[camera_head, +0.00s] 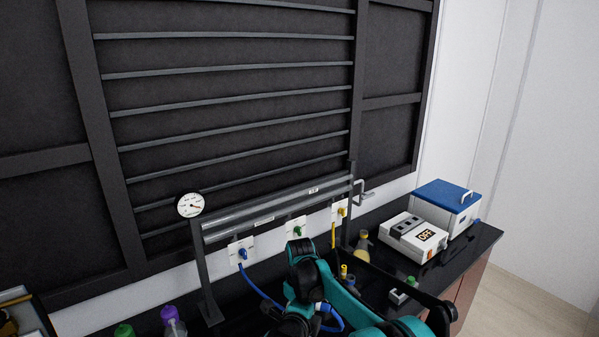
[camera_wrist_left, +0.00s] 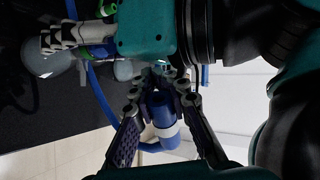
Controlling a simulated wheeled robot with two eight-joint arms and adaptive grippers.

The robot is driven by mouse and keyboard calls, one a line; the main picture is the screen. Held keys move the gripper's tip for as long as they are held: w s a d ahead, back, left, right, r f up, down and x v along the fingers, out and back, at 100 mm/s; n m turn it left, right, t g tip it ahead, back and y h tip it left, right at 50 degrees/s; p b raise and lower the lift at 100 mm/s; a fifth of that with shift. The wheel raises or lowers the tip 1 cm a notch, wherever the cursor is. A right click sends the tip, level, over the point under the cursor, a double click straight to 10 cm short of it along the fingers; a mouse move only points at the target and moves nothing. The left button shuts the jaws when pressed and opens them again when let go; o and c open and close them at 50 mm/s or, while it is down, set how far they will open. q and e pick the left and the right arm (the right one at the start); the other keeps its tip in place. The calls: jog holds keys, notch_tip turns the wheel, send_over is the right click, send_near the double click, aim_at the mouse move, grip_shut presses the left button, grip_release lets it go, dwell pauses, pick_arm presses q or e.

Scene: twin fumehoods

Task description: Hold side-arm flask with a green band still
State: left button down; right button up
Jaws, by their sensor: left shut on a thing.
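In the left wrist view, a pale rounded glass vessel (camera_wrist_left: 42,62) with a bit of green beside it looks like the side-arm flask; its band is not clear. My right gripper (camera_wrist_left: 48,40) lies across its neck area; whether it grips the flask is not clear. My left gripper (camera_wrist_left: 160,80) is shut, with a blue cylindrical piece (camera_wrist_left: 163,112) with a white band between its fingers. In the head view my teal arms cover the work spot, so neither gripper's fingertips nor the flask can be made out there.
A blue hose (camera_head: 262,292) runs from the blue valve (camera_head: 243,253) towards my arms. A yellow hose (camera_head: 333,236) hangs to the right. A device marked OFF (camera_head: 425,237) and a blue-lidded box (camera_head: 447,195) stand at the right. Purple-capped (camera_head: 171,314) and green-capped (camera_head: 124,330) bottles stand front left.

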pick_arm(q)
jog(key=shift+w+d+r, duration=0.2)
jog(key=shift+d+r, duration=0.15)
pick_arm(e)
jog(key=shift+s+a, duration=0.15)
jog(key=shift+a, duration=0.2)
jog(key=o, duration=0.9)
pick_arm(q)
jog(key=shift+w, duration=0.1)
pick_arm(e)
jog(key=shift+r, duration=0.2)
notch_tip(320, 180, up, 7)
jog(key=shift+d, duration=0.15)
jog(key=shift+r, duration=0.45)
pick_arm(q)
jog(key=shift+a+f, duration=0.15)
jog(key=shift+a, duration=0.05)
pick_arm(e)
jog(key=shift+d, duration=0.1)
